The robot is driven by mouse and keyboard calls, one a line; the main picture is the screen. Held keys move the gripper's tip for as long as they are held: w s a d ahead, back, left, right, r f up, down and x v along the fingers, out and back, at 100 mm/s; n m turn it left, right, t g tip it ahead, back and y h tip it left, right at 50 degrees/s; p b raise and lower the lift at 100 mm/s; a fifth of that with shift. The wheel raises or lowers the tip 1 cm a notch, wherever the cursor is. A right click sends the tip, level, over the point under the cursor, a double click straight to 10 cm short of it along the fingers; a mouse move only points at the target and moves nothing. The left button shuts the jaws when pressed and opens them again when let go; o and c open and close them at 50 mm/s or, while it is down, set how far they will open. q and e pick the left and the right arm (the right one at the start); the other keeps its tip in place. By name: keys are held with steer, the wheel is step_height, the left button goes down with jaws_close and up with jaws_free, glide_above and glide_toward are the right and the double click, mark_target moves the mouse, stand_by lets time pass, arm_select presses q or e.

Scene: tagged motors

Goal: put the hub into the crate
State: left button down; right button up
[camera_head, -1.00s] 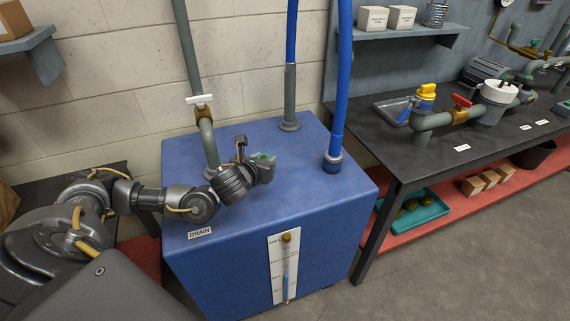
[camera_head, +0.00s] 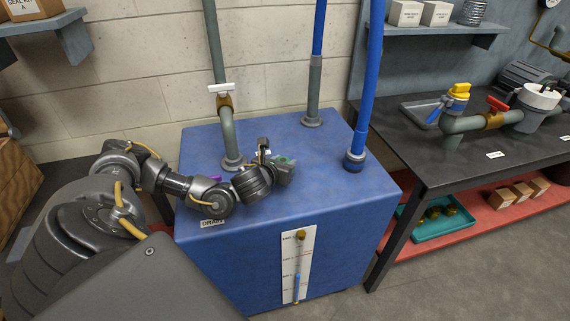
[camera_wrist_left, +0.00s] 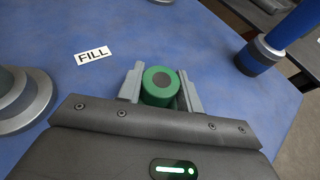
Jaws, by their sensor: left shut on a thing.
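The hub seems to be the green cylinder with a dark grey centre (camera_wrist_left: 158,94) in the left wrist view. My left gripper (camera_wrist_left: 160,88) is shut on it, with a finger on each side. In the head view my left gripper (camera_head: 284,168) is over the top of the blue tank, with a bit of the green hub (camera_head: 286,160) showing. I cannot tell the gap between the hub and the tank top. A brown box-like thing (camera_head: 20,185) is cut off at the left edge; I cannot tell whether it is the crate. My right gripper is not in view.
The blue tank (camera_head: 330,195) carries a grey valve pipe (camera_head: 226,135) and blue pipes (camera_head: 362,100) close to my left arm. A dark workbench (camera_head: 440,165) with pipe fittings stands right. A teal tray (camera_head: 442,232) lies on its lower shelf.

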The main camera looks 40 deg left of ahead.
arm_select(q)
steer(key=c, duration=1)
jaws_free()
steer(key=shift+o, duration=0.3)
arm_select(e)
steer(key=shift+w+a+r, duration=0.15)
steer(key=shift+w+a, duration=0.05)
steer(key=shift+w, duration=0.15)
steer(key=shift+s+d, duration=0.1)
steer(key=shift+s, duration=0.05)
